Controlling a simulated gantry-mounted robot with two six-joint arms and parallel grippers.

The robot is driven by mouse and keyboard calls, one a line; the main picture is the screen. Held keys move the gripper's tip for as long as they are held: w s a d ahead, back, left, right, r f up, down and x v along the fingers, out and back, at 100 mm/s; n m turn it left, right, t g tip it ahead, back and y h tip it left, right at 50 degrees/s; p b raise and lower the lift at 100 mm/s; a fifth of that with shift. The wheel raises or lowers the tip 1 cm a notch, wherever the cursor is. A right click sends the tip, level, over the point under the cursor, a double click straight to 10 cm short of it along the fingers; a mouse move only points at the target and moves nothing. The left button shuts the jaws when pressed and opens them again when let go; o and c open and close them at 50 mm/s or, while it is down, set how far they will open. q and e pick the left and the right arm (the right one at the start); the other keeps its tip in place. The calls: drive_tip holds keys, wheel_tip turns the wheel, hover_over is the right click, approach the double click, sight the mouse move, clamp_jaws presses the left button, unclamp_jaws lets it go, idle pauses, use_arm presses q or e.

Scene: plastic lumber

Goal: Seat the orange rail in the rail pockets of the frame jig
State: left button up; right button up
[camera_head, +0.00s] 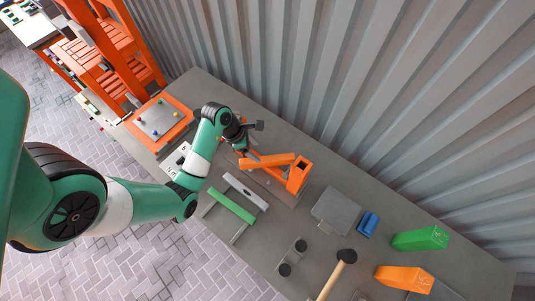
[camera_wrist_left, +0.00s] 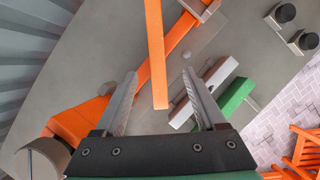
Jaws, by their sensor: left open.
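A long orange bar (camera_head: 268,160), which looks like the orange rail, is beside the orange bar fixture with an end block (camera_head: 300,174). In the left wrist view the bar (camera_wrist_left: 155,55) crosses above the diagonal orange bar (camera_wrist_left: 180,32). Its free end appears between my open left fingers (camera_wrist_left: 160,78), with no visible contact; the depth is unclear. My left gripper (camera_head: 242,146) is over the fixture's left end. A grey rail with a hole (camera_head: 245,190) and a green rail (camera_head: 232,206) lie nearby. I cannot tell which part is the frame jig or see its pockets. My right gripper is out of view.
A grey block (camera_head: 336,210), a blue piece (camera_head: 368,224), a green block (camera_head: 420,238) and an orange block (camera_head: 404,278) stand to the right. A mallet (camera_head: 346,257) lies near the front. An orange-rimmed tray (camera_head: 182,108) is at left. A corrugated wall (camera_head: 330,80) backs the table.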

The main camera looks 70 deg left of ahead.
use_arm(q)
drive_tip(key=b, duration=0.1)
hover_over(267, 159)
drive_tip(key=s, duration=0.2)
wheel_tip(267, 159, down, 5)
drive_tip(key=shift+s, duration=0.15)
drive_tip(key=shift+w+f, duration=0.2)
drive_tip(key=shift+f, duration=0.2)
drive_tip(key=x, duration=0.1)
drive_tip(key=b+x, duration=0.1)
drive_tip(key=x, duration=0.1)
drive_tip(key=b+x, duration=0.1)
drive_tip(key=shift+w+a+f, duration=0.1)
drive_tip(key=shift+a+f, duration=0.05)
drive_tip(key=shift+a, duration=0.1)
drive_tip(key=shift+w+f, duration=0.2)
drive_tip(key=shift+f, duration=0.2)
clamp_jaws()
drive_tip(key=shift+r, duration=0.1)
